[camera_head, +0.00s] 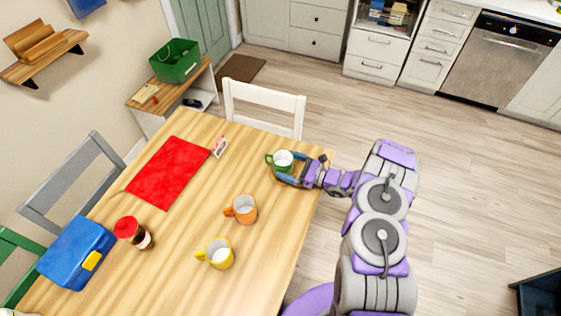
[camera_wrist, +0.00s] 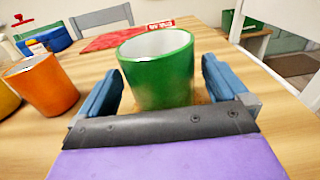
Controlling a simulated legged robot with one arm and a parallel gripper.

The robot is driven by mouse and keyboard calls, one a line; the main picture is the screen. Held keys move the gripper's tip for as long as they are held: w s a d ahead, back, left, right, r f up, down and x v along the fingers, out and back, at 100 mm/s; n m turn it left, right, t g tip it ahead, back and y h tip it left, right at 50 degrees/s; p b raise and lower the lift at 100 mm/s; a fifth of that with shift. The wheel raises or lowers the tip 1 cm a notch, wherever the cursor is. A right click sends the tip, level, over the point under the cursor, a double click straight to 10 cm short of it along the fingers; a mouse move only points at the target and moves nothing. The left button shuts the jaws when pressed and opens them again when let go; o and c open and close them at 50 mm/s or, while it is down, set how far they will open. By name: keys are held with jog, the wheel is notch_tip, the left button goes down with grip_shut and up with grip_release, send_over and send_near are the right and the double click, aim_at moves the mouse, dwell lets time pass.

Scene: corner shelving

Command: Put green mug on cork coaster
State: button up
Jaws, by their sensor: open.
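The green mug (camera_head: 282,160) stands upright near the table's right edge, its handle toward the left; its white inside shows. In the wrist view the green mug (camera_wrist: 158,75) sits between the two blue fingers. My gripper (camera_head: 290,168) is open around the mug, and in the wrist view my gripper (camera_wrist: 163,82) shows a gap beside the mug on each side. A brownish patch shows by the mug's base, partly hidden by my fingers; I cannot tell whether it is the cork coaster.
An orange mug (camera_head: 242,209) and a yellow mug (camera_head: 217,254) stand nearby on the wooden table (camera_head: 185,235). A red mat (camera_head: 170,172), a jar (camera_head: 133,233) and a blue box (camera_head: 77,252) lie farther left. A white chair (camera_head: 264,100) stands at the far edge.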

jog(key=p+v, duration=0.1)
jog(key=v, duration=0.7)
jog(key=shift+d, duration=0.1)
jog(key=s+a+r+n+g+h, duration=0.1)
jog(key=s+a+r+n+g, duration=0.35)
jog(key=r, duration=0.45)
jog(key=s+a+r+n+g+h, duration=0.1)
jog(key=s+a+r+n+g, duration=0.4)
jog(key=r, duration=0.3)
jog(key=s+a+r+n+g+h, duration=0.1)
jog(key=s+a+r+n+g, duration=0.2)
jog(key=s+r+n, duration=0.45)
jog(key=s+d+r+n+h, duration=0.25)
jog(key=s+r+h, duration=0.35)
jog(key=s, duration=0.5)
jog(key=s+d+r+n+t+h, duration=0.2)
jog(key=s+d+h, duration=0.5)
jog(key=s+d, duration=0.4)
jog(key=shift+s+d+r+n+t, duration=0.3)
jog(key=shift+s+d+n+t, duration=0.1)
jog(key=shift+d+n+t, duration=0.3)
